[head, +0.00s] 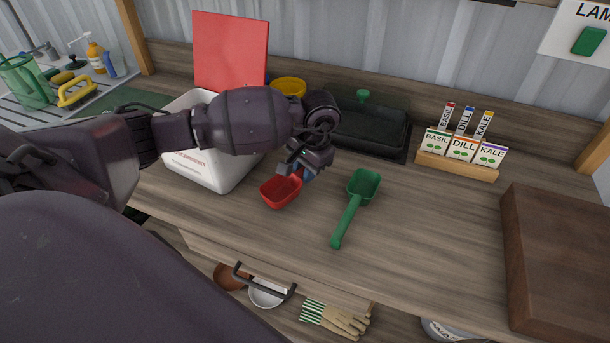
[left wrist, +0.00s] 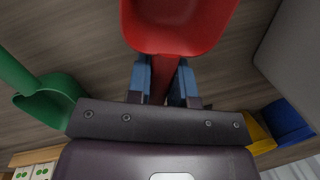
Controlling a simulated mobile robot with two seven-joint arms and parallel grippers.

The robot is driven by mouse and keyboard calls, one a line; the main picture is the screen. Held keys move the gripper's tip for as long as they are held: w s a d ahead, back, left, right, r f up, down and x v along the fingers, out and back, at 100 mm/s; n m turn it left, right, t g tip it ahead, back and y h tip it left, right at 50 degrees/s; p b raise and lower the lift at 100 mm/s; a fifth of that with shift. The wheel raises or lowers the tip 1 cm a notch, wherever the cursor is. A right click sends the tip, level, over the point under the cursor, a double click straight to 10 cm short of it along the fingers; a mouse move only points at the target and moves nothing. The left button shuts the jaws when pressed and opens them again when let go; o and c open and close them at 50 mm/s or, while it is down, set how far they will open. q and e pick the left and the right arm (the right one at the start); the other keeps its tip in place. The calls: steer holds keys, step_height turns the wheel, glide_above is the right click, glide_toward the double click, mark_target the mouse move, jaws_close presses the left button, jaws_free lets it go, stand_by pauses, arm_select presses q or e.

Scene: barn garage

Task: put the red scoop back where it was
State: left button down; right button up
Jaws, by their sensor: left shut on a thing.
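The red scoop (head: 281,191) is at the middle of the workbench, beside the white box. My left gripper (head: 306,172) is shut on its handle, and the bowl points toward the front left. In the left wrist view the red bowl (left wrist: 178,25) fills the top, and the handle sits between the two blue fingertips (left wrist: 162,82). I cannot tell whether the scoop touches the bench. A green scoop (head: 354,204) lies to the right of it, apart from it. My right gripper is not in view.
A white box (head: 211,171) with a raised red lid (head: 230,52) stands left. Behind are a yellow container (head: 288,86) and a dark covered tray (head: 367,128). A seed packet rack (head: 456,167) and a brown wooden block (head: 561,262) are right. The front middle of the bench is clear.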

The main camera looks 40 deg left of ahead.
arm_select(q)
steer(key=shift+f, duration=0.95)
steer(key=shift+f, duration=0.15)
steer(key=c, duration=1)
jaws_free()
steer(key=shift+r, duration=0.2)
steer(key=shift+w+r, duration=0.1)
steer(key=shift+r, duration=0.25)
step_height(320, 180, up, 11)
steer(key=d, duration=0.2)
steer(key=shift+w, duration=0.4)
